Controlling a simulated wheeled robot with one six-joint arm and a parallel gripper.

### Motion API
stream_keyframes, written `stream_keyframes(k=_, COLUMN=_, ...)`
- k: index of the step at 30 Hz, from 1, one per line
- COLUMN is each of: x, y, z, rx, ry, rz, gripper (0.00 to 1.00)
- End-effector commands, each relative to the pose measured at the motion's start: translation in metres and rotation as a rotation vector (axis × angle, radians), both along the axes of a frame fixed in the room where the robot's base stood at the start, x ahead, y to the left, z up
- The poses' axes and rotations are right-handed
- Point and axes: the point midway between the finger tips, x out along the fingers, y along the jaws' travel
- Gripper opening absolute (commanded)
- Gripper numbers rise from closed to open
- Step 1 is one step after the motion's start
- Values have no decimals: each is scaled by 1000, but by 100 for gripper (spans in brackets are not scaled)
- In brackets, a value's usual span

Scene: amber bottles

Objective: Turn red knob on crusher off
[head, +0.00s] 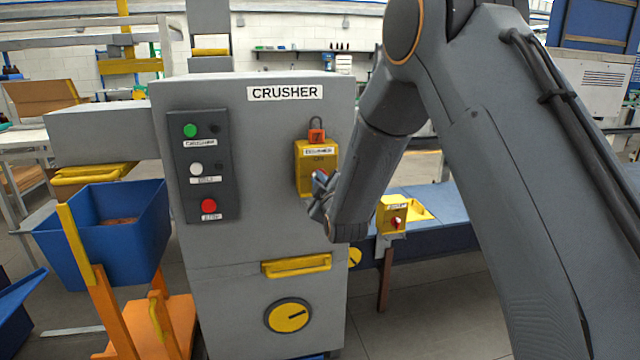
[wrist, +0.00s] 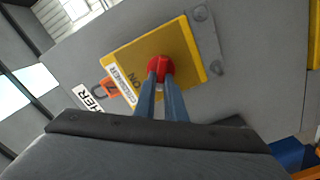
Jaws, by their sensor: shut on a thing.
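The crusher (head: 262,235) is a grey cabinet with a "CRUSHER" label near its top. A yellow switch plate (head: 303,178) is on its front at the right, with an orange padlock (head: 317,133) at its top edge. The plate also shows in the wrist view (wrist: 190,55), turned, with "ON" readable beside the knob. The red knob (wrist: 160,64) sits in the middle of the plate. My gripper (wrist: 161,78) has its two fingers shut on the red knob.
A dark button panel (head: 205,165) with green, white and red buttons is left of the plate. A yellow handle (head: 296,266) and a round yellow dial (head: 288,315) are below. Another yellow switch box (head: 392,214) with a red knob is at right. A blue bin (head: 140,205) stands left.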

Motion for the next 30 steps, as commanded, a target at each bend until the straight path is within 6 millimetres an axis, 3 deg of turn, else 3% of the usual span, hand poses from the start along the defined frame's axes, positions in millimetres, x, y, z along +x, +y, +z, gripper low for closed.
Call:
stream_keyframes(k=15, x=-1, y=2, z=-6, rx=-420, ry=-120, rz=1, gripper=0)
stream_keyframes(k=30, x=-1, y=2, z=-8, rx=-582, ry=-167, rz=1, gripper=0)
